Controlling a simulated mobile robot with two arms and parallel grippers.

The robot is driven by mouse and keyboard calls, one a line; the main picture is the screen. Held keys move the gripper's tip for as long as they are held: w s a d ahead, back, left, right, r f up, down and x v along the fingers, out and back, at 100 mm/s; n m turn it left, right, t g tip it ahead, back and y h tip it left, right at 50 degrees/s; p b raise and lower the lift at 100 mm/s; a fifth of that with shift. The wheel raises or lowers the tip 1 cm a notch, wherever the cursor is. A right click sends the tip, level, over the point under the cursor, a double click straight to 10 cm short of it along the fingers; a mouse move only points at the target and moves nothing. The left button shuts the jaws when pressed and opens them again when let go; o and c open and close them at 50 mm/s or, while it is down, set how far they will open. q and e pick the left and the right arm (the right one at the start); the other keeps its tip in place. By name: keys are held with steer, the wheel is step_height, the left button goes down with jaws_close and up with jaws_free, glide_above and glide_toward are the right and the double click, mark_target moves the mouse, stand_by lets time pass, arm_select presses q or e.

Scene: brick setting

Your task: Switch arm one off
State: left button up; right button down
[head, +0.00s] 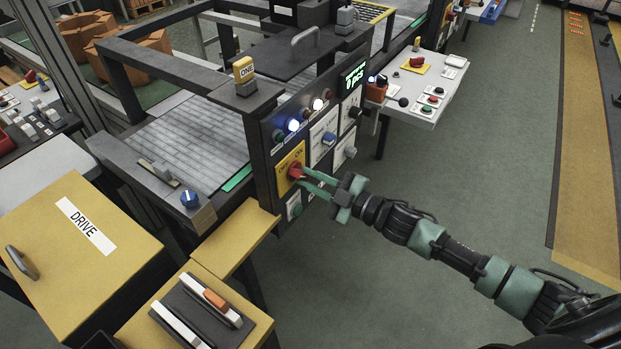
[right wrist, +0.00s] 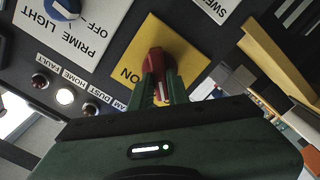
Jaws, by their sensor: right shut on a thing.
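The machine cabinet with the yellow ONE sign (head: 243,70) carries a dark front panel. On it a red rotary knob (head: 296,171) sits on a yellow plate (head: 284,161). My right gripper (head: 304,179) is shut on this knob. In the right wrist view the fingers (right wrist: 160,92) pinch the red knob (right wrist: 157,60) from both sides, and the yellow plate (right wrist: 187,58) shows the word ON. A white mark shows on the knob near the fingers. Its exact angle is hard to tell. My left gripper is out of view.
Lit lamps (head: 293,125) and a green display (head: 354,77) are on the same panel. A PRIME LIGHT plate (right wrist: 85,28) is close to the knob. A yellow DRIVE box (head: 75,265) stands at left. The floor at right is clear.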

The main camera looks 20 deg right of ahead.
steer(key=c, duration=1.4)
jaws_free()
steer(key=shift+o, duration=0.2)
steer(key=shift+s+d+f, duration=0.1)
steer(key=shift+s+d, duration=0.1)
steer(key=shift+s, duration=0.05)
steer(key=b+v, duration=0.1)
steer(key=v, duration=0.6)
